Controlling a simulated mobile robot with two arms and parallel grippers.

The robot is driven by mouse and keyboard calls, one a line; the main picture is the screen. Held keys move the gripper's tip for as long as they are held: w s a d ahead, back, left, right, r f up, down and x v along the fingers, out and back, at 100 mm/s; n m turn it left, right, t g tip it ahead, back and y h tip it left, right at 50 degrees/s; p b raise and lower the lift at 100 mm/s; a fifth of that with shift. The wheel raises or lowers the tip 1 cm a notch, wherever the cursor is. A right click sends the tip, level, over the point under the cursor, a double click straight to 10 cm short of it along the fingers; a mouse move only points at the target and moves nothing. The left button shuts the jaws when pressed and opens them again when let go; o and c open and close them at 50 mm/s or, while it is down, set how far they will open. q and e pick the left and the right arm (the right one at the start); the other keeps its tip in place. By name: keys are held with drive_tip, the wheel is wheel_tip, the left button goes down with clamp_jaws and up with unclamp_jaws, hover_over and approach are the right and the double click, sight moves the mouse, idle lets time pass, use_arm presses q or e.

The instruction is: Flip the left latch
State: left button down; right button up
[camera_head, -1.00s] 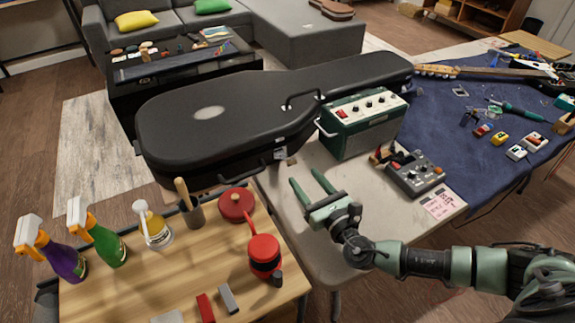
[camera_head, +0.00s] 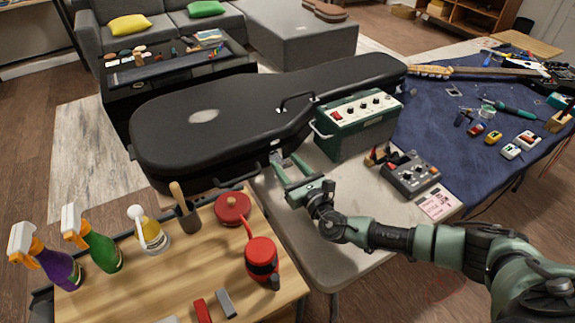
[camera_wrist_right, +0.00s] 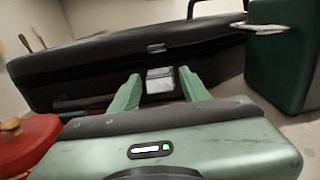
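The closed black guitar case (camera_head: 225,115) lies at the back left of the light table and also fills the back of the right wrist view (camera_wrist_right: 90,65). A silver latch (camera_wrist_right: 160,80) is on its front side, with a small metal catch (camera_wrist_right: 156,48) on the lid edge above it. My right gripper (camera_head: 283,160) is open and empty in front of the case. In the right wrist view its fingers (camera_wrist_right: 160,88) are apart, with the latch showing between their tips; contact cannot be told. My left gripper is not in view.
A green amplifier (camera_head: 355,125) stands just right of the gripper. A grey mixer box (camera_head: 411,174) is farther right.

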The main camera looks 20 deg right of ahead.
clamp_jaws()
idle(1.2)
